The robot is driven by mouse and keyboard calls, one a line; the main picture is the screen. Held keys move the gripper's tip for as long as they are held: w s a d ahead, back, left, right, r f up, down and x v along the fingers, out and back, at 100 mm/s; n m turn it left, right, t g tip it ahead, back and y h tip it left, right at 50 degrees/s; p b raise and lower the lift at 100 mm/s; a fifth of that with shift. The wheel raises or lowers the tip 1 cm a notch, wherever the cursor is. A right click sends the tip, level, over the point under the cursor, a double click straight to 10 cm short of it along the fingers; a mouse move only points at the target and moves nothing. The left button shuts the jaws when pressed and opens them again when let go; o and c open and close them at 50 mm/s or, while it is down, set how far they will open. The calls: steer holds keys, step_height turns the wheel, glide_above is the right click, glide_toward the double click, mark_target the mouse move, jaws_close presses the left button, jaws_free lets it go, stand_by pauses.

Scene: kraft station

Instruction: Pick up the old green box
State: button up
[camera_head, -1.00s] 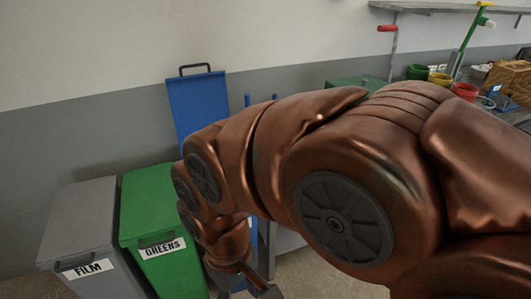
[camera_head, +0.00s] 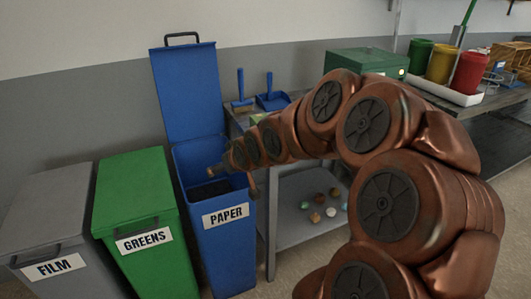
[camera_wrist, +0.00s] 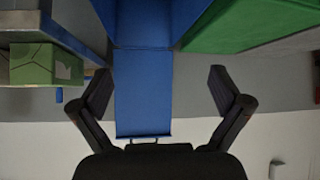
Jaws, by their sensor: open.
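A small green box (camera_wrist: 45,66) with a pale, torn-looking patch shows at the left of the upside-down wrist view. In the head view only a bit of green (camera_head: 257,118) shows on the grey side table, mostly hidden behind my arm; it looks like the same box. My gripper (camera_wrist: 160,80) is open, with nothing between its fingers. It is apart from the box, which lies beyond the left finger in the wrist view. In the head view my gripper (camera_head: 234,176) hangs above the open blue PAPER bin (camera_head: 228,238).
The PAPER bin's raised lid (camera_head: 185,92) stands behind my gripper. The green GREENS bin (camera_head: 140,205) and grey FILM bin (camera_head: 50,215) are closed. A blue brush (camera_head: 241,90) and dustpan (camera_head: 272,97) stand at the table's back. A larger green case (camera_head: 365,63) stands farther right.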

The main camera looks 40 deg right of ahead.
steer(key=d+t+h+b, duration=0.1)
steer(key=d+t+b, duration=0.1)
steer(key=d, duration=0.4)
steer(key=w+d+f+m+t+h+b, duration=0.1)
steer(key=d+t+h+b, duration=0.1)
steer(key=d+b, duration=0.2)
steer(key=d+m+t+h+b, duration=0.1)
steer(key=d+t+b, duration=0.2)
steer(key=d, duration=0.7)
steer(key=shift+w+f+h+b, duration=0.15)
steer(key=shift+f+h+b, duration=0.25)
steer(key=shift+b, duration=0.1)
steer(key=shift+d+r+m, duration=0.3)
steer(key=shift+d, duration=0.2)
steer(key=shift+x, duration=1.05)
steer(key=b+x, duration=0.1)
steer(key=x, duration=0.3)
steer(key=shift+f, duration=0.15)
steer(key=shift+w+d, duration=0.3)
steer(key=shift+w, duration=0.25)
steer(key=shift+c, duration=0.3)
steer(key=c, duration=1.1)
